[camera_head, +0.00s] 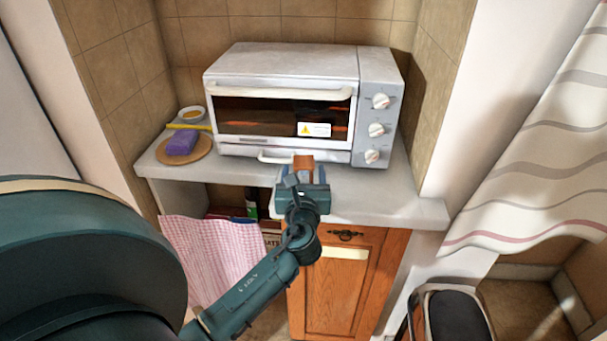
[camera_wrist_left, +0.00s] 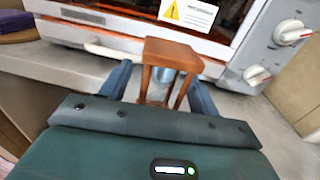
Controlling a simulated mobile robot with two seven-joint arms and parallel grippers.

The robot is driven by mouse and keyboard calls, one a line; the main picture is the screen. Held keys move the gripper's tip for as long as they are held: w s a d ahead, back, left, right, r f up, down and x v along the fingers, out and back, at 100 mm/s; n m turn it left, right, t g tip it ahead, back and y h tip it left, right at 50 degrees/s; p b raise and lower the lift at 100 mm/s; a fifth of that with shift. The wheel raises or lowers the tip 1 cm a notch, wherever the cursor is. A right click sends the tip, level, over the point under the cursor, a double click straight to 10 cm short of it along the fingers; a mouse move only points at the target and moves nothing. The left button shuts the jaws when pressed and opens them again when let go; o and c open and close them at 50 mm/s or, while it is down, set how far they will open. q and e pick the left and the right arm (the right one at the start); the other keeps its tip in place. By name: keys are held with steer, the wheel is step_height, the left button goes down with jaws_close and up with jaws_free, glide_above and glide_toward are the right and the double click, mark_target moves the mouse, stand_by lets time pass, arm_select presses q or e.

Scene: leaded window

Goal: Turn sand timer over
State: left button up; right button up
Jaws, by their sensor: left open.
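The sand timer (camera_head: 303,161) stands upright on the grey counter in front of the toaster oven. In the left wrist view its wooden top (camera_wrist_left: 172,53), thin posts and a bit of its glass (camera_wrist_left: 165,74) show. Its base is hidden behind my gripper. My left gripper (camera_head: 303,174) is open, with one finger on each side of the timer. In the left wrist view the gripper (camera_wrist_left: 160,84) has its fingers either side of the posts, and they look apart from them. My right gripper is not in view.
The toaster oven (camera_head: 285,68) stands close behind the timer. A round wooden board (camera_head: 199,152) with a purple sponge (camera_head: 183,142) lies at the left of the counter (camera_head: 385,199). The counter right of the timer is clear. A wooden cabinet (camera_head: 340,290) is below.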

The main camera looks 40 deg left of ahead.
arm_select(q)
steer(key=b+v, duration=0.1)
steer(key=v, duration=1.2)
steer(key=s+d+f+n+g+h+p, duration=0.1)
steer(key=s+d+f+n+h, duration=0.4)
steer(key=n, duration=0.8)
steer(key=s+d+f+n+g+h+p, duration=0.1)
steer(key=s+d+f+n+g+h, duration=0.2)
steer(key=d+f+n+h, duration=0.6)
step_height(320, 180, down, 3)
steer(key=s+n, duration=0.2)
steer(key=n, duration=0.1)
steer(key=shift+r+n, duration=0.15)
steer(key=shift+n, duration=0.25)
